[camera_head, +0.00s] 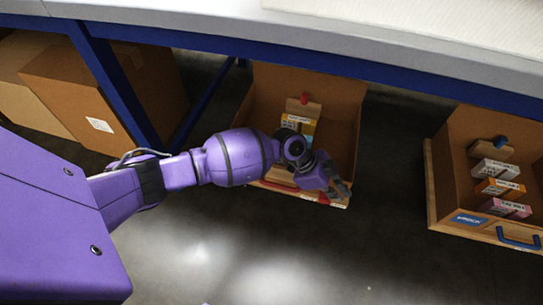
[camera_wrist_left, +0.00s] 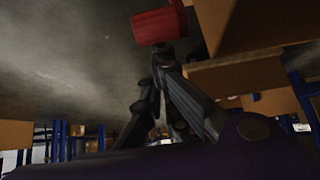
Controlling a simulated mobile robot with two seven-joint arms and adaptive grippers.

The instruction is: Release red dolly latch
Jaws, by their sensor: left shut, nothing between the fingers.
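The red dolly (camera_head: 346,160) is an open brown box on a wooden base under the table. A red handle (camera_head: 280,185) shows on its front, partly behind my arm. A small red latch piece (camera_head: 324,199) sits at its front edge, right of the handle. In the wrist view a red cylinder (camera_wrist_left: 160,25), apparently the latch, is just beyond my fingertips. My left gripper (camera_head: 343,191) is shut and empty at the dolly's front right, close to the latch. I cannot tell whether they touch. My right gripper is not in view.
A second dolly (camera_head: 434,190) with a blue handle (camera_head: 518,237) and several small boxes stands at the right. A table (camera_head: 390,35) with a blue frame overhangs both. Brown cartons (camera_head: 85,90) stand at the left. The floor in front is clear.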

